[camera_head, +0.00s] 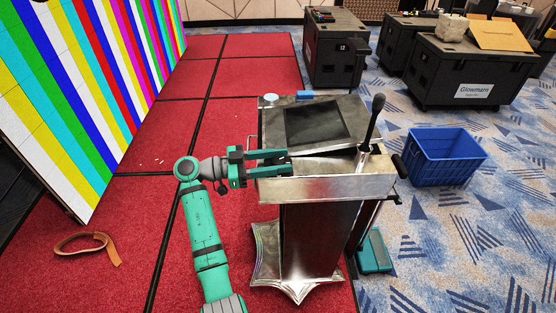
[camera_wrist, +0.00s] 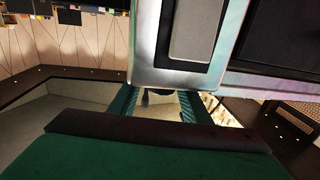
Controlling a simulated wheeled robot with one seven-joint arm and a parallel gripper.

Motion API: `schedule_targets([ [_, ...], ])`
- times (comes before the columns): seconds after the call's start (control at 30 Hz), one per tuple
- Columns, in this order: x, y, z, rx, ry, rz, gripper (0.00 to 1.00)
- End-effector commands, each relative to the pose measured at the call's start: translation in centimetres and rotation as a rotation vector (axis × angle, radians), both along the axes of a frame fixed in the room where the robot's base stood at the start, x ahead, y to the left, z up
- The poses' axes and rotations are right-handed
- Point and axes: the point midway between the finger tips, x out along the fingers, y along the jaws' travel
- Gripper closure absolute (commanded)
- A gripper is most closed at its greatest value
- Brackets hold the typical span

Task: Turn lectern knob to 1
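The silver lectern (camera_head: 321,189) stands in the middle of the head view, with a dark screen (camera_head: 314,124) in its sloped top. My gripper (camera_head: 279,163) reaches in from the left, its two fingers apart at the lectern's left front edge. In the wrist view the fingers (camera_wrist: 158,106) are spread, with a gap between them. A small dark piece (camera_wrist: 156,95) shows in that gap; I cannot tell whether it is the knob or whether the fingers touch it. No knob marking or number is readable in either view.
A black microphone (camera_head: 376,109) rises from the lectern's right side. A blue crate (camera_head: 444,160) stands to the right, and black cases (camera_head: 335,52) are behind. A brown strap (camera_head: 86,242) lies on red carpet beside the striped video wall (camera_head: 84,89).

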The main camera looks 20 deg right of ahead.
Motion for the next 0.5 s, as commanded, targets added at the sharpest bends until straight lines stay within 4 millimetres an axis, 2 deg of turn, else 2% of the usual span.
schedule_targets([
  [0.33,0.1,0.2,0.1,-0.001,-0.002,0.003,0.49],
  [0.5,0.4,1.7,0.2,-0.002,-0.002,0.007,0.49],
])
